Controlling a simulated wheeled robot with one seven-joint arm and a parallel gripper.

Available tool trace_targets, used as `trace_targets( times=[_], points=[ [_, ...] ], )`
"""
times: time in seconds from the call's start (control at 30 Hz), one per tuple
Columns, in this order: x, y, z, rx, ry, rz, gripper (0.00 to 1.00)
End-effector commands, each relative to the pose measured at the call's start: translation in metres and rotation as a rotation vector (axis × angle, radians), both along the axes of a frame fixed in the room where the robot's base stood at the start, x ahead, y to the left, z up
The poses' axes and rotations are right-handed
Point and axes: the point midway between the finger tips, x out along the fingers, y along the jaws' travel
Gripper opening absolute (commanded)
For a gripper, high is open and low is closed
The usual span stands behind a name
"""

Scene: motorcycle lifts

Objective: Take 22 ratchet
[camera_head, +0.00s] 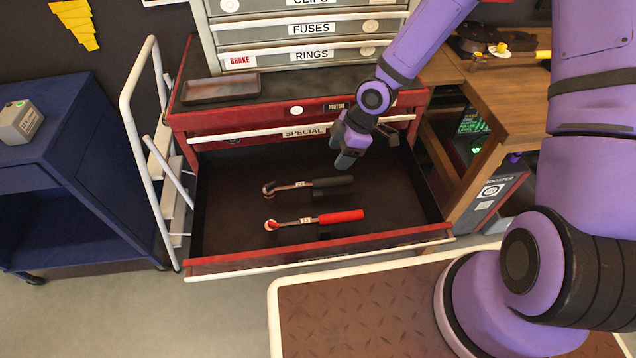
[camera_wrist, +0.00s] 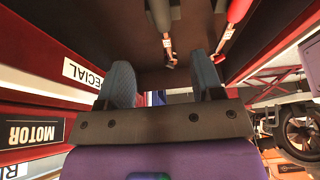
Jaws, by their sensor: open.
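Two ratchets lie side by side in the open drawer (camera_head: 230,225). The black-handled ratchet (camera_head: 332,182) lies farther back and the red-handled ratchet (camera_head: 340,216) nearer the front. Both heads point left and both shafts carry small white tags, too small to read. My gripper (camera_head: 348,160) is open and empty over the back of the drawer, behind and slightly right of the black handle, apart from both tools. In the wrist view, the two fingers of my gripper (camera_wrist: 165,85) are spread; the black handle (camera_wrist: 160,14) and red handle (camera_wrist: 238,9) show beyond them.
The drawer belongs to a red cabinet (camera_head: 270,115) with a brown tray (camera_head: 221,88) on top. A white rail (camera_head: 130,115) and a blue cart (camera_head: 60,160) stand left. A wooden bench (camera_head: 490,95) stands right. The drawer floor around the ratchets is clear.

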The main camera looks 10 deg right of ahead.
Motion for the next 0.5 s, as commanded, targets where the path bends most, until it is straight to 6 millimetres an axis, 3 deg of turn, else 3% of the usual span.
trace_targets(
  times=[0.5],
  points=[
    [-0.001,0.020,-0.046,0.004,0.002,0.005,0.61]
  ],
)
